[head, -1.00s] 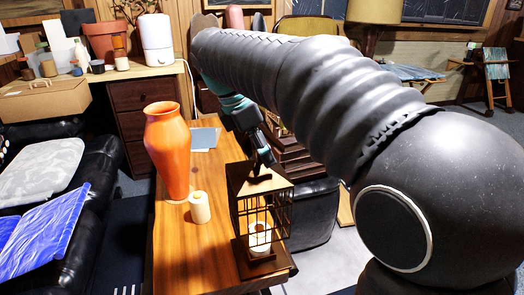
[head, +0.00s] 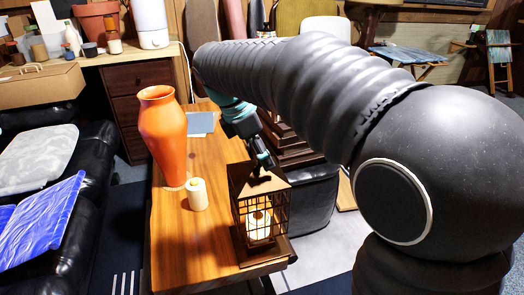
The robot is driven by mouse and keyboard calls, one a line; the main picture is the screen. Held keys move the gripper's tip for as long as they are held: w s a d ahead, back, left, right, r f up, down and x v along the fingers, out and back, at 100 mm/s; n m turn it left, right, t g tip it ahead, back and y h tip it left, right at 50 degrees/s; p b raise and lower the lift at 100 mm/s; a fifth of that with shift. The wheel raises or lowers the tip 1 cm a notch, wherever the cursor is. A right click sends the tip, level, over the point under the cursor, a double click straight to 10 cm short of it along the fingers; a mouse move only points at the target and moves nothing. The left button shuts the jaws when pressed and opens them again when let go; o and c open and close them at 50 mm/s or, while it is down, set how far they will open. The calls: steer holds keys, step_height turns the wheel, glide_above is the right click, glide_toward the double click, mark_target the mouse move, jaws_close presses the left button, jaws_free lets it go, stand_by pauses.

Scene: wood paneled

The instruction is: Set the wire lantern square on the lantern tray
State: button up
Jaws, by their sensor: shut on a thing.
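The wire lantern (head: 278,212) is a dark, box-shaped cage with a brown peaked roof, and a pale candle glows inside it. It stands roughly upright over the near end of the wooden table. My gripper (head: 262,168) is shut on the top of the lantern, coming down from above at a tilt. A dark brown flat piece, seemingly the lantern tray (head: 248,260), shows under the lantern's lower edge. The lantern hides most of it. I cannot tell whether the lantern touches it or lies square to it.
An orange vase (head: 162,132) and a cream candle (head: 197,194) stand on the table (head: 180,243) left of the lantern. Grey-blue flat sheets (head: 200,123) lie farther back. A black seat (head: 312,195) is close on the right. The table's near edge is just below the lantern.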

steer(key=shift+f+b, duration=1.35)
steer(key=shift+f, duration=2.75)
steer(key=o, duration=1.6)
steer(key=shift+o, duration=0.4)
steer(key=v, duration=1.2)
steer(key=shift+d, duration=0.1)
